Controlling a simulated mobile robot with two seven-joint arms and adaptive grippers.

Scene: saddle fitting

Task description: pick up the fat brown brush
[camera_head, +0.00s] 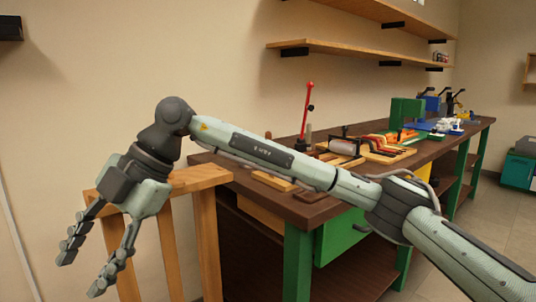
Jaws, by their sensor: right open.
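My right gripper (83,272) hangs at the lower left, with its two fingers apart and pointing down to the left. Nothing shows between the fingers. Its arm comes in from the lower right and crosses in front of the workbench (312,213). I cannot make out a fat brown brush; the items on the bench are small, and the arm hides part of the bench top. My left gripper is not in view.
A wooden stand (207,240) stands behind the gripper, left of the bench. The bench holds an upright red-handled tool (307,105), wooden boards (385,155) and a green block (406,109). Wall shelves (335,48) hang above. Floor shows at the right.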

